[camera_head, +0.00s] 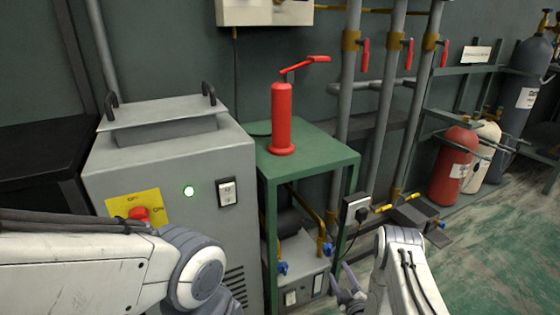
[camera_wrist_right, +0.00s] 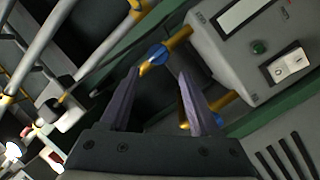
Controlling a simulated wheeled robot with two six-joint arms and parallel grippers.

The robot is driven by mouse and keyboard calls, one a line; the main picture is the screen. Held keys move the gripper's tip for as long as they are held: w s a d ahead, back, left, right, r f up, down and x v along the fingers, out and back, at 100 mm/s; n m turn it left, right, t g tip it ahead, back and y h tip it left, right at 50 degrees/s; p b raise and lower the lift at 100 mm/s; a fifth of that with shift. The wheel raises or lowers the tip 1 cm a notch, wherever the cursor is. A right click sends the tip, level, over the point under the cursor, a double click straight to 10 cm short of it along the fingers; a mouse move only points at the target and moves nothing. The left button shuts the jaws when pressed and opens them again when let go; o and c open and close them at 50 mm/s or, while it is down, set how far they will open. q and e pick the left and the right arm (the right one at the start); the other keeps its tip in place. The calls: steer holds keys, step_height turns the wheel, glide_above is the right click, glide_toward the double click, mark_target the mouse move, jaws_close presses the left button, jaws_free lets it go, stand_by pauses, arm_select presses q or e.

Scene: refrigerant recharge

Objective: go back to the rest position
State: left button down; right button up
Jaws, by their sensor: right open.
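My right gripper (camera_head: 348,296) is low in the head view, in front of the green stand, with its two fingers apart. In the right wrist view the fingers of the right gripper (camera_wrist_right: 160,100) are spread, and nothing is between them. Beyond them are a blue valve handle (camera_wrist_right: 157,54) on a yellow pipe and a grey unit with a white switch (camera_wrist_right: 290,65). My left arm comes in from the left of the head view across the front of the grey cabinet (camera_head: 165,165); its gripper is out of sight.
A green stand (camera_head: 310,152) carries a red hand pump (camera_head: 283,120). The cabinet has a red knob (camera_head: 139,214) and a lit green lamp (camera_head: 189,191). Grey pipes with red valve handles (camera_head: 365,55) rise behind. Gas cylinders (camera_head: 455,165) stand at the right. Green floor (camera_head: 500,250) is open at the lower right.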

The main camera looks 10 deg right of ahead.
steer(key=w+a+r+m+g, duration=0.1)
steer(key=w+r+m+g, duration=0.1)
steer(key=w+r+g, duration=0.45)
steer(key=s+a+r+m+g+h, duration=0.1)
steer(key=s+a+r+m+g, duration=0.15)
steer(key=s+r, duration=0.5)
steer(key=s+a+r+m+g, duration=0.25)
steer(key=s+r, duration=0.25)
steer(key=s, duration=0.5)
steer(key=s+a+r+m+g, duration=0.25)
steer(key=s+r, duration=0.25)
steer(key=s, duration=0.6)
steer(key=s+a+r+n+g+p, duration=0.3)
steer(key=s+a+r+n+p, duration=0.35)
steer(key=s+a+r, duration=0.6)
step_height(320, 180, up, 36)
steer(key=p, duration=3.6)
steer(key=shift+y, duration=0.4)
